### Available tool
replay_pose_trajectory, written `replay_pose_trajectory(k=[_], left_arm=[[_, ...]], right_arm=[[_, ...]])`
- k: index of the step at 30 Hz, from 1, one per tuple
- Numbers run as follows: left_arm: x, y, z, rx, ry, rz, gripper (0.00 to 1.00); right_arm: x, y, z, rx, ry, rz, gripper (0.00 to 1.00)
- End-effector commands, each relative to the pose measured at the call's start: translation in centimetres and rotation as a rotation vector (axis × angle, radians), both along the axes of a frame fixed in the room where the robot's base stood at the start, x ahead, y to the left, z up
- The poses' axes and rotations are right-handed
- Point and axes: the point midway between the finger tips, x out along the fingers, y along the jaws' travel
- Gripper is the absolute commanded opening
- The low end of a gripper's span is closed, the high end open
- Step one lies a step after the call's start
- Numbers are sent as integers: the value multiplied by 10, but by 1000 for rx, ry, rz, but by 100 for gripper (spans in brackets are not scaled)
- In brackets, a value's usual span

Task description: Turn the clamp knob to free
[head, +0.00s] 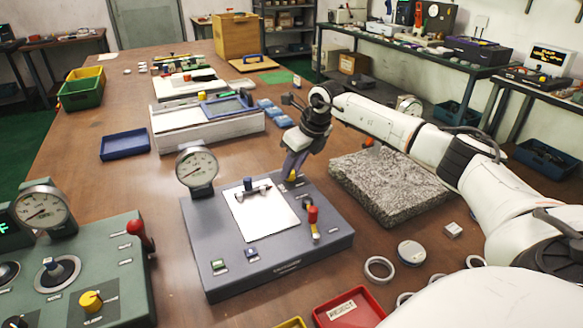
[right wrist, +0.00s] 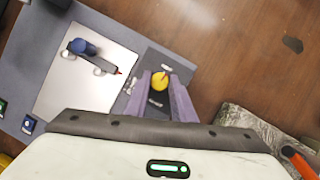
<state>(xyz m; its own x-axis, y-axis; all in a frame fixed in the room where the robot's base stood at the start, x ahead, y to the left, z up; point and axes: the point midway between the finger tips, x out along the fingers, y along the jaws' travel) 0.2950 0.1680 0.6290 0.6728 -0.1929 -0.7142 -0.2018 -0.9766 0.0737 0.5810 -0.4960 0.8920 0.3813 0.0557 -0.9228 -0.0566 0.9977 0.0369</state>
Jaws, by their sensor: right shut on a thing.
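The yellow knob (head: 293,176) sits at the back right corner of the grey fixture box (head: 225,262). My right gripper (head: 292,166) reaches down on it from above. In the right wrist view the yellow knob (right wrist: 159,81), with a small reddish mark on top, lies between the two purple-grey fingers of my right gripper (right wrist: 162,90), which are shut on it. The labels beside the knob are too small to read, so its setting cannot be told. My left gripper is not in view.
The fixture carries a dial gauge (head: 197,168), a white plate (head: 265,217) with a blue-topped part, and a red-handled lever (head: 313,220). A granite block (head: 385,185) stands to the right. A green control panel (head: 120,255) is at the left. Rings (head: 378,269) and a red tray (head: 350,308) lie in front.

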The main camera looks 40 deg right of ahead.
Motion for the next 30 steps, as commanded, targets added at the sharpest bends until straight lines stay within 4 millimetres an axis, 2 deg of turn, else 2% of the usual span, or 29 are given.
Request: replay_pose_trajectory(k=[12,30], left_arm=[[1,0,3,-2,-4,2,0],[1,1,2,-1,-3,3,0]], right_arm=[[0,-1,0,1,1,209,0],[0,-1,0,0,3,243,0]])
